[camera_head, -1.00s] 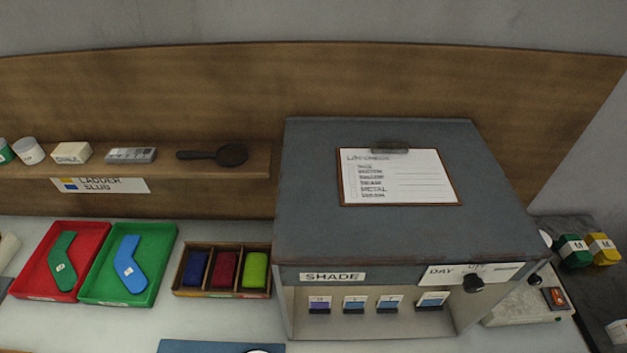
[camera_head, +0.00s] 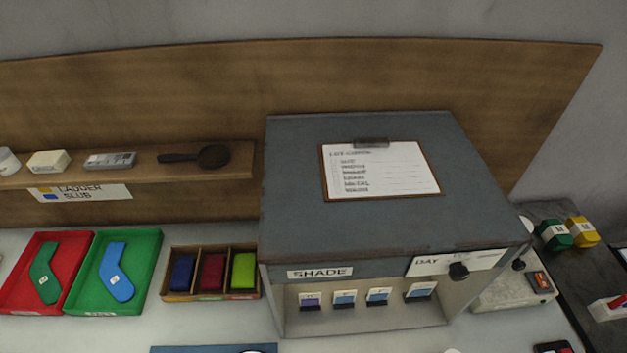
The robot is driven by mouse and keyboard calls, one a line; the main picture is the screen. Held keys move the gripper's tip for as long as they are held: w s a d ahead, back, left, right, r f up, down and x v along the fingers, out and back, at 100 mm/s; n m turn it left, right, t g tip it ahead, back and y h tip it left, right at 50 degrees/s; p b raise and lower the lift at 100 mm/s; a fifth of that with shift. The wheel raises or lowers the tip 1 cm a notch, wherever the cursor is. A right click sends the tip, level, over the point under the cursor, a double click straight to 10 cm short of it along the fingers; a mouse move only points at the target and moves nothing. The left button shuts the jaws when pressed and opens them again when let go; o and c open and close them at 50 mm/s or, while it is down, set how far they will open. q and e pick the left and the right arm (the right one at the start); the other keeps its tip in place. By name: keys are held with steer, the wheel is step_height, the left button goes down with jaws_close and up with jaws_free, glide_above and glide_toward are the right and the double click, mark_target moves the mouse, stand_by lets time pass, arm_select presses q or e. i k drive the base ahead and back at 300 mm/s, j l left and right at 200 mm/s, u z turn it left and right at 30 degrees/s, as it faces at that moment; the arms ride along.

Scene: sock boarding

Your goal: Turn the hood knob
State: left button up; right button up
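The hood (camera_head: 350,225) is a large grey box on the white table, with a "SHADE" label on its front. The black hood knob (camera_head: 459,271) sits on a white plate (camera_head: 428,264) at the front's right end. The plate reads "DAY" to the left of the knob; the lettering to its right is too small to read. A second small dark knob-like part (camera_head: 519,265) shows at the hood's right edge. Neither of my grippers is in view.
Several shade cards (camera_head: 345,298) stand inside the hood. A clipboard (camera_head: 380,170) lies on top. A red tray (camera_head: 14,296), a green tray (camera_head: 84,298) and a box of coloured blocks (camera_head: 213,272) stand left. A shelf (camera_head: 120,180) runs behind. Yarn-like green and yellow items (camera_head: 567,233) lie right.

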mark_target(457, 272)
steer(key=z, duration=0.7)
